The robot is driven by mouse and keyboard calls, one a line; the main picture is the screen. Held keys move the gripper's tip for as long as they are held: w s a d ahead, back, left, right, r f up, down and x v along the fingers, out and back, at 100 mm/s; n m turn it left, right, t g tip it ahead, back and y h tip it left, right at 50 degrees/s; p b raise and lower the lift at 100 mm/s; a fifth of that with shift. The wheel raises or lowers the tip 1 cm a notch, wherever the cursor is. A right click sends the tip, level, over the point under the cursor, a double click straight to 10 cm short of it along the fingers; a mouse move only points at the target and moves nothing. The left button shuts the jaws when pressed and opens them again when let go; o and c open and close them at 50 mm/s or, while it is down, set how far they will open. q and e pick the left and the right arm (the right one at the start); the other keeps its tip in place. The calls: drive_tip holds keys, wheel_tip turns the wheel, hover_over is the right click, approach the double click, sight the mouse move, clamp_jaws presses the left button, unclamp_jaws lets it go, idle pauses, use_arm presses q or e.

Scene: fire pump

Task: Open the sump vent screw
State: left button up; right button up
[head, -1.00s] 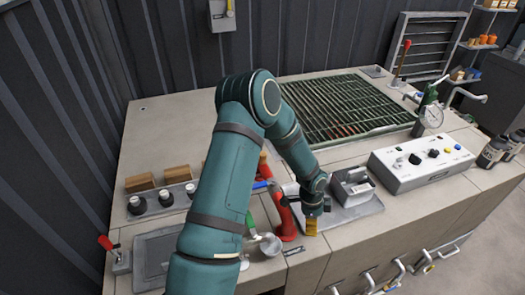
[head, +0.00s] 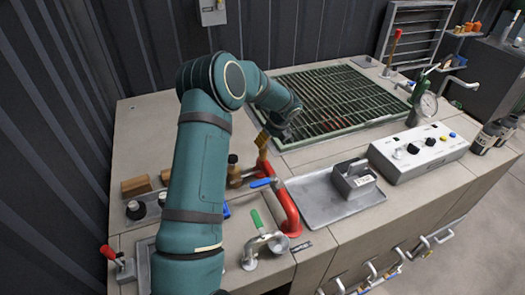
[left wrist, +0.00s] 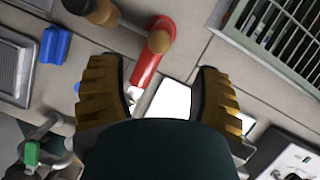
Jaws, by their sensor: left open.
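My left gripper (head: 262,145) is open above the bench, its yellow-brown ribbed finger pointing down just behind the red pipe (head: 287,205). In the left wrist view both fingers (left wrist: 158,85) are spread, with nothing between them. The red pipe (left wrist: 150,62) with a round brown end (left wrist: 159,41) lies beyond the gap. A tan and black knob (left wrist: 98,12) stands to its left; it seems to be the one beside my arm in the head view (head: 233,170). I cannot tell which part is the sump vent screw. My right gripper is not in view.
A blue lever (head: 262,183) and a green-handled valve (head: 257,220) stand near the pipe. A grey tray (head: 310,200) holds a metal box (head: 354,180). A control box (head: 420,157) is at right, a green-framed grate (head: 335,104) behind. My arm hides part of the left bench.

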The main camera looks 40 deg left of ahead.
sight(263, 150)
use_arm(q)
drive_tip(key=x, duration=0.9)
drive_tip(key=shift+s, duration=0.1)
clamp_jaws()
